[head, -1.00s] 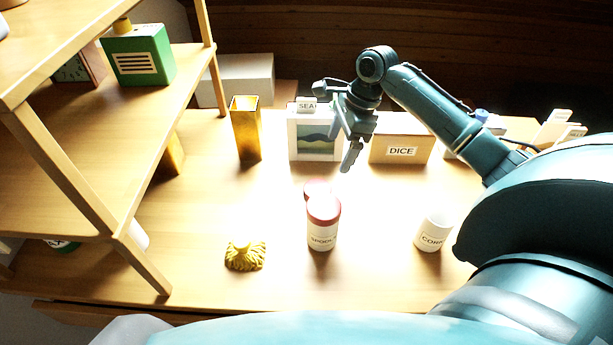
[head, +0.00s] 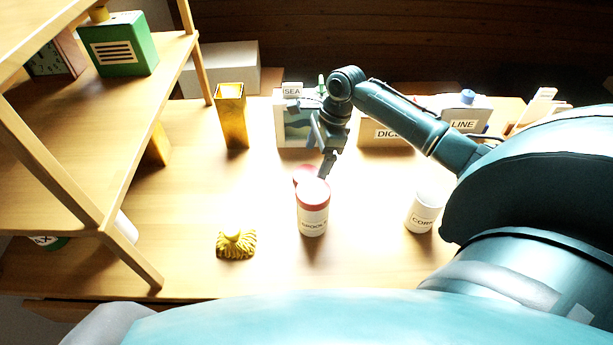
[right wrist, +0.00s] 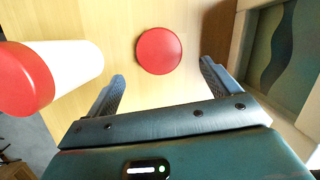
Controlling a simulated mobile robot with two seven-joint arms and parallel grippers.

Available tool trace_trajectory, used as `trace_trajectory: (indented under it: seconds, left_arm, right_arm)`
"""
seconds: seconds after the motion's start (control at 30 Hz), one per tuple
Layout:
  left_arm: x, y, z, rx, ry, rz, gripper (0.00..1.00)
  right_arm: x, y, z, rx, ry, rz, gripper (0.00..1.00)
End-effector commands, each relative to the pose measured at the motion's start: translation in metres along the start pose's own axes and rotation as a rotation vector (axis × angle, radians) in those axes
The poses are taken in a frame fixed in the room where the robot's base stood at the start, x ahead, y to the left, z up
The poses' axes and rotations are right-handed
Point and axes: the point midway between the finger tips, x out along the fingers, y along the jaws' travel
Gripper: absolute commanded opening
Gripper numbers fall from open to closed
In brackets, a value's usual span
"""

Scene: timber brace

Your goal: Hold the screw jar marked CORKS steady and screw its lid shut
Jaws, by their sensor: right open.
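The white jar marked CORKS (head: 423,213) stands upright on the table at the right in the head view, with no lid on it. A round red lid (right wrist: 158,50) lies flat on the table in the right wrist view. In the head view this lid (head: 303,173) is partly hidden behind another jar. My right gripper (head: 326,165) is open and empty, just above and beside the lid. In the right wrist view its fingers (right wrist: 162,72) point toward the lid, one to each side, apart from it. My left gripper is not in view.
A jar marked SPOOLS (head: 313,217) with a red lid stands close beside the loose lid. A yellow ornament (head: 236,244), a gold vase (head: 231,115), a DICE box (head: 375,135) and a LINE container (head: 462,118) are around. A wooden shelf (head: 140,90) stands left. Table between the jars is clear.

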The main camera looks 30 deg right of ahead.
Motion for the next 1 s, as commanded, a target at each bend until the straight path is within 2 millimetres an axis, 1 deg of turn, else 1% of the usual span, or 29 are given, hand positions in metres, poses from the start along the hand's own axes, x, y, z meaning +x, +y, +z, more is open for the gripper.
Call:
trace_trajectory:
  seconds: [0.27,0.33,0.53,0.6,0.7,1.0]
  left_arm:
    - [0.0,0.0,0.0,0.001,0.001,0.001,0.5]
    - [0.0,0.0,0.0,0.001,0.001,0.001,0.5]
    - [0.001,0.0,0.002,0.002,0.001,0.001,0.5]
    - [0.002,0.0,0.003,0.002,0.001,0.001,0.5]
    - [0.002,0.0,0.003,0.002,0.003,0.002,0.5]
    - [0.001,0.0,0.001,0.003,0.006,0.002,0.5]
  right_arm:
    - [0.001,0.0,0.0,0.0,0.0,0.0,0.88]
    - [0.005,0.0,0.001,0.0,0.0,0.001,0.88]
    - [0.034,0.0,0.009,0.0,0.0,0.002,0.88]
    - [0.043,0.0,0.008,0.002,0.0,0.001,0.88]
    - [0.051,0.0,0.009,0.001,0.0,0.0,0.88]
    - [0.052,0.0,0.008,0.0,0.001,-0.001,0.88]
